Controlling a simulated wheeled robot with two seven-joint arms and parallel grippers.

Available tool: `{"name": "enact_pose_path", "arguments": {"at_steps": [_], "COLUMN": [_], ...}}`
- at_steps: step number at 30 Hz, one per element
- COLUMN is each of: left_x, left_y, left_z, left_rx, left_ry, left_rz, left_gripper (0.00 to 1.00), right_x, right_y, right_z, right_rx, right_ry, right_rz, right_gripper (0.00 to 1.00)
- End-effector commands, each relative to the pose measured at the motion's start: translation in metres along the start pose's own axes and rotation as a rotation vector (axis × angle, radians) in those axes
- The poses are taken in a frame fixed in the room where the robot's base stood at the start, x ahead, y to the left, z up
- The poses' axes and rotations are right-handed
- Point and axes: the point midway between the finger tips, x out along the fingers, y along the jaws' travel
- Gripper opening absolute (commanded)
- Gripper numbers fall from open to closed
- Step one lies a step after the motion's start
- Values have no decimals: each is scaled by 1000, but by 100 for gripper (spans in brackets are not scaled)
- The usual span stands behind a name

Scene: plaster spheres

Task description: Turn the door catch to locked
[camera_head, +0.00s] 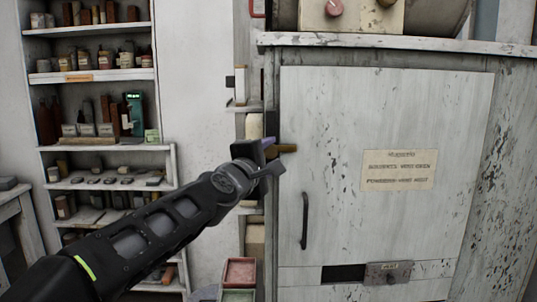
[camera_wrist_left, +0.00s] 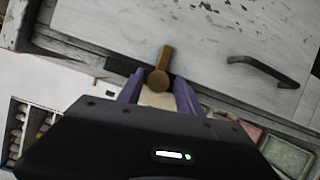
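The brass door catch (camera_head: 287,148) sits at the left edge of the pale, worn cabinet door (camera_head: 340,115) and lies about level, its arm reaching over the door. In the left wrist view the catch (camera_wrist_left: 160,72) shows a round end between the fingertips and a short bar pointing to the door. My left gripper (camera_head: 268,148) is at the catch's left end. In the left wrist view its two purple fingers (camera_wrist_left: 158,90) are spread either side of the round end, with gaps showing; contact cannot be told. My right gripper is out of view.
A dark bar handle (camera_head: 304,221) stands out from the door below the catch. A metal plate with a knob (camera_head: 388,273) is at the bottom. Shelves of jars (camera_head: 90,75) stand left. Red and green boxes (camera_head: 239,273) sit below my gripper.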

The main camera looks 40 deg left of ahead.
Motion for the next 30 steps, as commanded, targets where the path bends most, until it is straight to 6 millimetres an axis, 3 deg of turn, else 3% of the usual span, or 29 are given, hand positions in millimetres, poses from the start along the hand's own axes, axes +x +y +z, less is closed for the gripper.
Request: {"name": "enact_pose_path", "arguments": {"at_steps": [3, 14, 25, 30], "left_x": [0, -7, -63, -77], "left_y": [1, 2, 1, 1], "left_z": [0, -1, -2, -1], "left_rx": [-1, -1, 0, 0], "left_ry": [1, 2, 4, 2], "left_rz": [2, 4, 6, 4], "left_gripper": [51, 51, 51, 51], "right_x": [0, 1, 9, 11], "right_y": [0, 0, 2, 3], "right_z": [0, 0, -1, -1], "right_rx": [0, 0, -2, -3], "right_ry": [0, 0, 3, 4], "right_rz": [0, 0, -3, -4], "right_gripper": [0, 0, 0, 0]}}
